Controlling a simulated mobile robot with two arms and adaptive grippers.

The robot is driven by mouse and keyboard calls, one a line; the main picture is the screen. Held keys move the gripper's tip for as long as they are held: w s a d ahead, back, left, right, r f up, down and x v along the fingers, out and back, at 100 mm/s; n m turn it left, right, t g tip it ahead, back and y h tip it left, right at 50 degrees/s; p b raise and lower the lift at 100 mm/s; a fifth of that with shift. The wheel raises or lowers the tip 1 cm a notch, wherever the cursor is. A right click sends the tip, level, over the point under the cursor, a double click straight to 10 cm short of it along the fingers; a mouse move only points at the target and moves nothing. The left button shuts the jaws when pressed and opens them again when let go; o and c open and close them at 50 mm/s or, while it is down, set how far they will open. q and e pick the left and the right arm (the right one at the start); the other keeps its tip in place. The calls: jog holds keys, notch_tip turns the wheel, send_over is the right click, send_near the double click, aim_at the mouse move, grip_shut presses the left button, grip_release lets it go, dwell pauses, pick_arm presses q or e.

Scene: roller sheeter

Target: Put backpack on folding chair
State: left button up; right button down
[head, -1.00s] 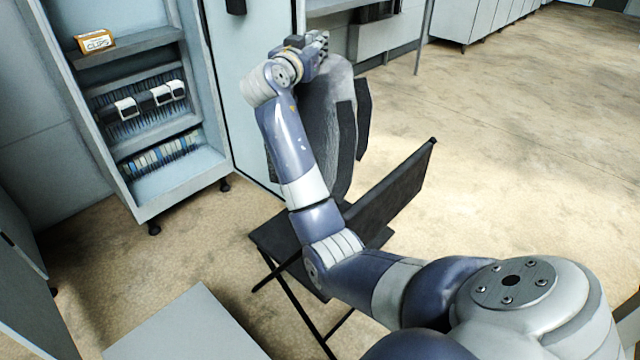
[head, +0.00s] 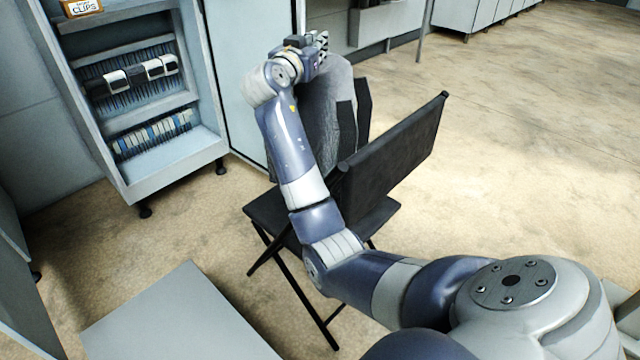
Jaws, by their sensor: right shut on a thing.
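The grey backpack (head: 318,115) with dark straps hangs from my right gripper (head: 318,45), which is shut on its top. My arm covers part of the backpack's left side. The black folding chair (head: 398,150) stands below and nearer to me, with its backrest at the right and its seat partly behind my arm. The backpack is at the far side of the chair, and its lower end is partly hidden by my arm and the backrest. I cannot tell whether it touches the seat. My left gripper is not in view.
An open cabinet (head: 176,183) on casters stands at the left, with a clips box (head: 82,7) on a shelf. A flat grey surface (head: 175,318) is at the lower left, near the chair legs. The floor (head: 520,170) at the right is clear.

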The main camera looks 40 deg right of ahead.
aim_at(312, 120)
jog(key=shift+f+b, duration=0.4)
jog(key=shift+b, duration=0.05)
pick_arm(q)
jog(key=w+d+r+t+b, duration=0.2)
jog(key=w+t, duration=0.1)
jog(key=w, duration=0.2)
pick_arm(e)
notch_tip(312, 120, down, 10)
jog(key=c, duration=1.9)
grip_release()
jog(key=shift+f, duration=0.35)
jog(key=shift+o, duration=1.3)
jog(key=shift+s+a+r, duration=0.1)
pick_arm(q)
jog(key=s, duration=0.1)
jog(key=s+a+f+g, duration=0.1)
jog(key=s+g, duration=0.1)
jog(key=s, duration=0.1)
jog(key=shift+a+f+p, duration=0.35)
pick_arm(e)
jog(key=v, duration=1.2)
